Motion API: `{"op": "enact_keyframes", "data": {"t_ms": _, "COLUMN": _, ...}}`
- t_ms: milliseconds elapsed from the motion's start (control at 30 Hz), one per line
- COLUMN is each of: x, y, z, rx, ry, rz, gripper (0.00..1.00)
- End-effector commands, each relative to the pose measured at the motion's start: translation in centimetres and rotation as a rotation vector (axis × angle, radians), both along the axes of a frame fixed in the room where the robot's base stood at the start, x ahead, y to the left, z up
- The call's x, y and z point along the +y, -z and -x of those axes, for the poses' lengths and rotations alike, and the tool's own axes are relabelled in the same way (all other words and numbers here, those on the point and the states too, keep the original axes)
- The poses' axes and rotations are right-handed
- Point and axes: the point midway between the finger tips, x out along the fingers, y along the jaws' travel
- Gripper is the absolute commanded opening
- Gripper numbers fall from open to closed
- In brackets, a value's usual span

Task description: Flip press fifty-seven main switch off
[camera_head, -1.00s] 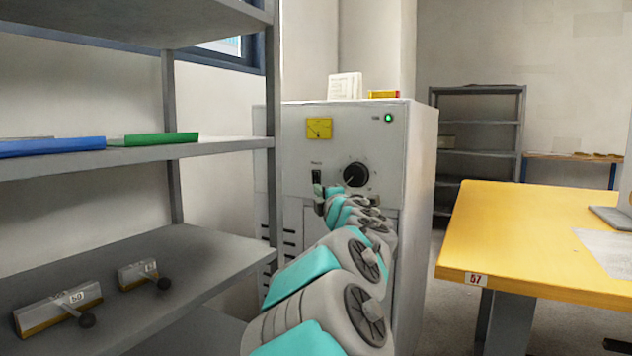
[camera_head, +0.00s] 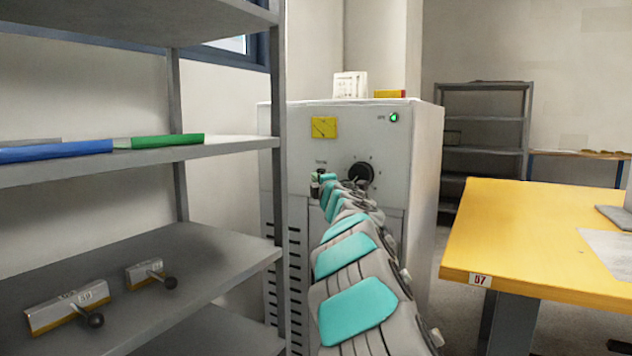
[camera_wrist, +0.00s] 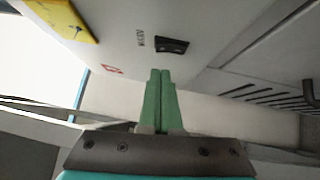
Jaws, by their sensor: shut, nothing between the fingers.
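The press's pale grey cabinet (camera_head: 420,170) stands ahead, beside a yellow table marked 57. A green lamp (camera_head: 394,118) glows on the cabinet's top right.
A grey shelf (camera_head: 235,255) with handled tools stands close on the left. The yellow table (camera_head: 560,220) stands right, with floor between it and the cabinet.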

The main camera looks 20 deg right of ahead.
Motion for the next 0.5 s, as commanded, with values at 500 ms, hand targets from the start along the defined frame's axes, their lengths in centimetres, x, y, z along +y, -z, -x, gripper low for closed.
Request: {"op": "enact_keyframes", "data": {"t_ms": 500, "x": -2.0, "y": -0.3, "z": -1.5, "rx": 0.0, "ry": -0.001, "rz": 0.001, "gripper": 0.0}}
